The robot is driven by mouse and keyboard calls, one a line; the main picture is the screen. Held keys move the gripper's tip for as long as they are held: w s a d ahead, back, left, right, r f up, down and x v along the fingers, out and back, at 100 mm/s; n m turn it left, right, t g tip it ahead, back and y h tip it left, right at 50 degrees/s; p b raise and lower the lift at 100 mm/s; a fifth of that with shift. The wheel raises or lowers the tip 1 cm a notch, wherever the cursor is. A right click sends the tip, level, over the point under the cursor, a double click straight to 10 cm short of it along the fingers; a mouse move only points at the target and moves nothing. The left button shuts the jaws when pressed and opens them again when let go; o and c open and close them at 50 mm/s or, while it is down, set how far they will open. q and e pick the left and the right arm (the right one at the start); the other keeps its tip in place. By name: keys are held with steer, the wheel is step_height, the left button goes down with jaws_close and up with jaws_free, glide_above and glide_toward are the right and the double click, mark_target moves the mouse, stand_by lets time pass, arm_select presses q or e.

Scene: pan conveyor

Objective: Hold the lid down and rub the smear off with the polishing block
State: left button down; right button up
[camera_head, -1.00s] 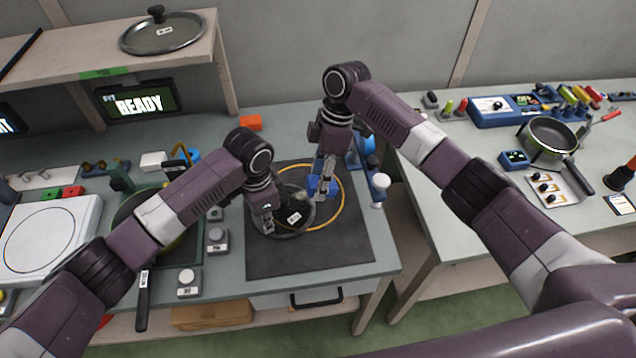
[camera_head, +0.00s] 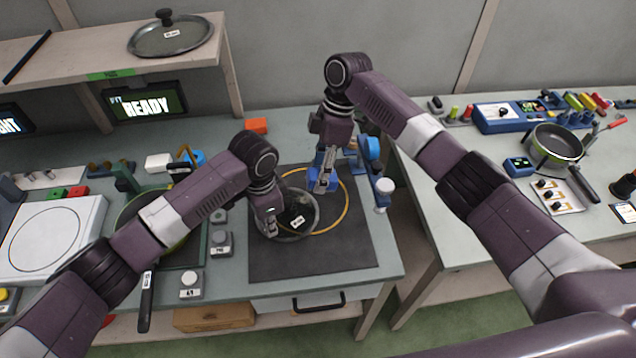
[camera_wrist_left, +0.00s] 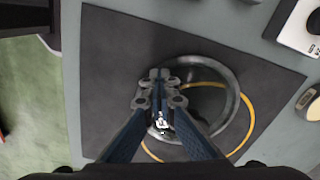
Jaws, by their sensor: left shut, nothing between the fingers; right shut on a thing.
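The glass lid (camera_head: 315,222), with a steel rim and a white label, lies on the dark mat, overlapping the left part of a yellow ring (camera_head: 347,205). The lid's rim also shows in the left wrist view (camera_wrist_left: 234,115). My left gripper (camera_head: 271,230) is shut and empty, its tips at the lid's left side; whether they press on it I cannot tell. My right gripper (camera_head: 324,183) is shut on the blue polishing block (camera_head: 330,188), just beyond the lid's upper right rim. Contact between block and lid is unclear. I cannot make out a smear.
The dark mat (camera_head: 310,262) is bare in front of the lid. A blue stand with a white knob (camera_head: 384,186) is at its right edge. A pan (camera_head: 145,285) stands left, near small weights (camera_head: 190,281). Another lid (camera_head: 171,36) lies on the shelf.

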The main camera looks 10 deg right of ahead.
arm_select(q)
steer(key=shift+a, duration=0.1)
arm_select(e)
steer(key=shift+w+a+f, duration=0.3)
steer(key=shift+w+a, duration=0.4)
steer(key=shift+w, duration=0.1)
glide_above(304, 204)
steer(key=d, duration=0.1)
steer(key=shift+w+d+f, duration=0.1)
steer(key=shift+w+f, duration=0.1)
steer(key=shift+f, duration=1.25)
steer(key=shift+w+d+f, duration=0.1)
steer(key=shift+w+f, duration=0.05)
steer(key=shift+f, duration=1.25)
steer(key=shift+x, duration=1.05)
steer(key=shift+r, duration=0.15)
steer(key=shift+s+d, duration=0.55)
steer(key=shift+s, duration=0.3)
steer(key=shift+s+d, duration=0.55)
steer(key=shift+s, duration=0.3)
steer(key=shift+v, duration=2.85)
